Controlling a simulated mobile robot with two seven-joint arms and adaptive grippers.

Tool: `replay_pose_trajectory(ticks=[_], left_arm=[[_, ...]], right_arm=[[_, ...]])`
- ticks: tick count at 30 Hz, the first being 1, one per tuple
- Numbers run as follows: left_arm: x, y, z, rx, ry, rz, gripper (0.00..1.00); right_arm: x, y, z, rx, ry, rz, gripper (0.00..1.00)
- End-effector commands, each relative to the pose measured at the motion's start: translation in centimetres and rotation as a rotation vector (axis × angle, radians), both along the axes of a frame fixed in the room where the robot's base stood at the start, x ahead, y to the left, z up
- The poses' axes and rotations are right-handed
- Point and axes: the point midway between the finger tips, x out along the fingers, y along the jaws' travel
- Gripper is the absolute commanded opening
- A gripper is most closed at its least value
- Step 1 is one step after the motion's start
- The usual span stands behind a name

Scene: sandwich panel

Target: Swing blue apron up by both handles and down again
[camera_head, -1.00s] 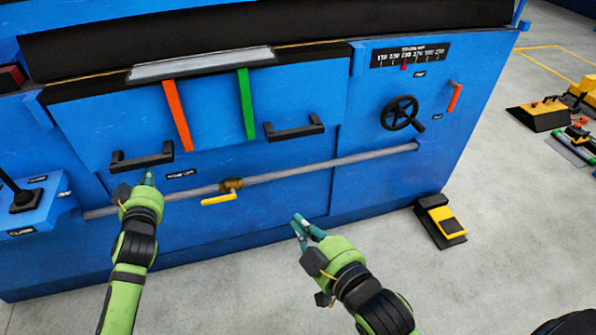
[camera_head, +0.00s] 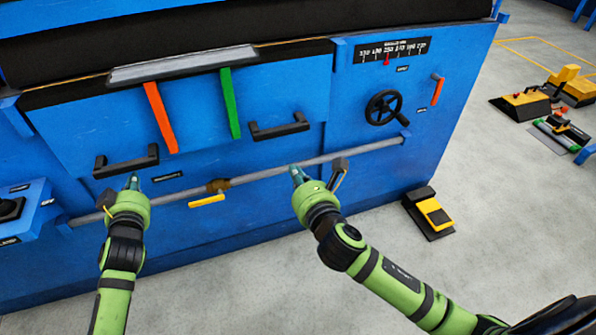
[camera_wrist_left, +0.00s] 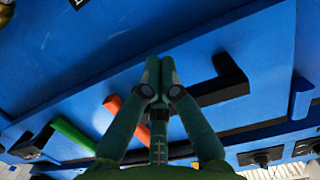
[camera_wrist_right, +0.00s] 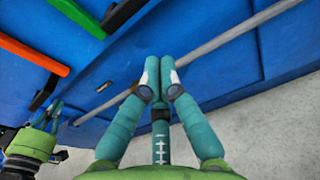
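The blue apron (camera_head: 195,105) is a panel with two black bar handles, hanging on the front of the machine. My left gripper (camera_head: 133,182) is just below the left handle (camera_head: 126,161). In the left wrist view that handle (camera_wrist_left: 222,88) lies right beside the fingertips (camera_wrist_left: 153,72); contact cannot be told. My left fingers are together with nothing seen between them. My right gripper (camera_head: 297,173) is below the right handle (camera_head: 279,127) and apart from it, in front of the grey pipe. Its fingertips (camera_wrist_right: 160,75) are together and empty. The right handle (camera_wrist_right: 122,12) shows at the top of the right wrist view.
Orange (camera_head: 160,117) and green (camera_head: 229,103) strips stand on the apron between the handles. A grey pipe (camera_head: 262,175) with a yellow lever (camera_head: 207,201) runs below it. A handwheel (camera_head: 384,107) is to the right. A yellow-black pedal (camera_head: 430,214) stands on the floor.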

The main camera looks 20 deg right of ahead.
Motion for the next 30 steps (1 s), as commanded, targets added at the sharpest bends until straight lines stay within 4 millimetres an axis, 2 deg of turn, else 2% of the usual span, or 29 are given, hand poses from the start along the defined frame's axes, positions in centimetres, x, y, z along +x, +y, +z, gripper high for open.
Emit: replay_pose_trajectory(ticks=[3,8,30], left_arm=[[0.0,0.0,0.0,0.000,0.000,0.000,0.00],[0.0,0.0,0.0,0.000,0.000,0.000,0.00],[0.0,0.0,0.0,0.000,0.000,0.000,0.00]], right_arm=[[0.5,-0.4,0.1,-0.077,-0.007,0.001,0.00],[1.4,-0.4,0.0,-0.093,-0.009,0.000,0.00],[9.7,-0.4,-0.9,-0.087,-0.009,0.001,0.00]])
